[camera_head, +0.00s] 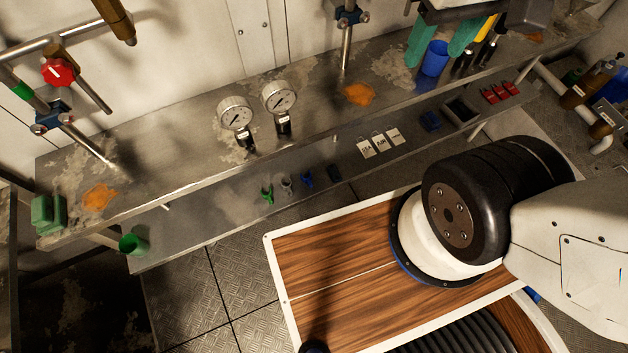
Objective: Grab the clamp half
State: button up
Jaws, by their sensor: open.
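No part is clearly recognisable as the clamp half. Several small pieces stand in a row on the lower shelf: a green forked piece (267,194), a grey piece (287,185), a blue piece (307,180) and a dark block (334,173). They are too small to tell whether one is a clamp half. Dark blue clamp-like fittings sit around the left pipe (50,118) and the middle pipe (350,16). My gripper is outside the picture; only my arm's links and base show at the right and bottom.
Two pressure gauges (237,114) stand on the upper metal shelf (190,160). White tags (380,143), a dark tray (461,109) and red pieces (495,93) lie on the lower shelf. A green cup (132,244) is at its left end. A blue cup (435,58) stands above.

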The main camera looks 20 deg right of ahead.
aim_at(335, 174)
jog(key=z, duration=1.25)
jog(key=k, duration=0.95)
jog(key=u, duration=0.3)
